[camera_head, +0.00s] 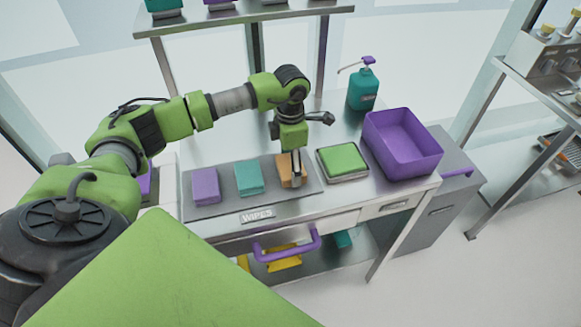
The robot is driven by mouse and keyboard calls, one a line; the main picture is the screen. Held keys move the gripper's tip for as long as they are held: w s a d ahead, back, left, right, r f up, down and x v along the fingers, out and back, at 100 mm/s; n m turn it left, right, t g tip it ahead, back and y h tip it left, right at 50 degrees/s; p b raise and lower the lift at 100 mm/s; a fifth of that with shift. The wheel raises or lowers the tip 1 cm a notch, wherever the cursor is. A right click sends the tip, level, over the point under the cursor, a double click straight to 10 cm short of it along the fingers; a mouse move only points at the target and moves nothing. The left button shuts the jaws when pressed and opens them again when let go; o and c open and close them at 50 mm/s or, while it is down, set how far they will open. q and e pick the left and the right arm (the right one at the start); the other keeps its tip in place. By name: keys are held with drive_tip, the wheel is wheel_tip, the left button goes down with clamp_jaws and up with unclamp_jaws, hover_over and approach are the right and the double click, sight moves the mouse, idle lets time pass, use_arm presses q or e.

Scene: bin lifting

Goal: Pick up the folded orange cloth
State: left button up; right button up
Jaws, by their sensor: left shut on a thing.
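The folded orange cloth (284,171) stands at the right end of a row of folded cloths on a grey mat (225,206) on the metal bench. My left gripper (295,177) points down over it and is shut on it. The fingers hide part of the cloth's front and right side. I cannot tell whether the cloth touches the mat or is slightly raised. My right gripper does not show.
A teal cloth (249,178) and a purple cloth (205,186) lie left of it. A green pad on a tray (343,160), a purple bin (402,143) and a teal pump bottle (363,88) stand to the right. A shelf (235,17) spans the back.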

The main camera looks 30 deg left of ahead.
use_arm(q)
drive_tip(key=shift+w+r+b, duration=0.1)
drive_tip(key=shift+r+b, duration=0.45)
drive_tip(key=shift+r, duration=0.05)
drive_tip(key=s+r+b, duration=0.1)
drive_tip(key=r, duration=0.1)
drive_tip(key=s+d+r, duration=0.1)
drive_tip(key=r, duration=0.1)
drive_tip(key=s+r+b, duration=0.1)
drive_tip(key=s+r, duration=0.1)
drive_tip(key=r, duration=0.1)
drive_tip(key=shift+d+b, duration=0.25)
drive_tip(key=shift+b, duration=0.1)
drive_tip(key=s+d+r+b, duration=0.2)
drive_tip(key=s+d+r, duration=0.1)
drive_tip(key=s, duration=0.6)
drive_tip(key=shift+s+r, duration=0.2)
drive_tip(key=shift+r, duration=0.7)
drive_tip(key=shift+d, duration=0.1)
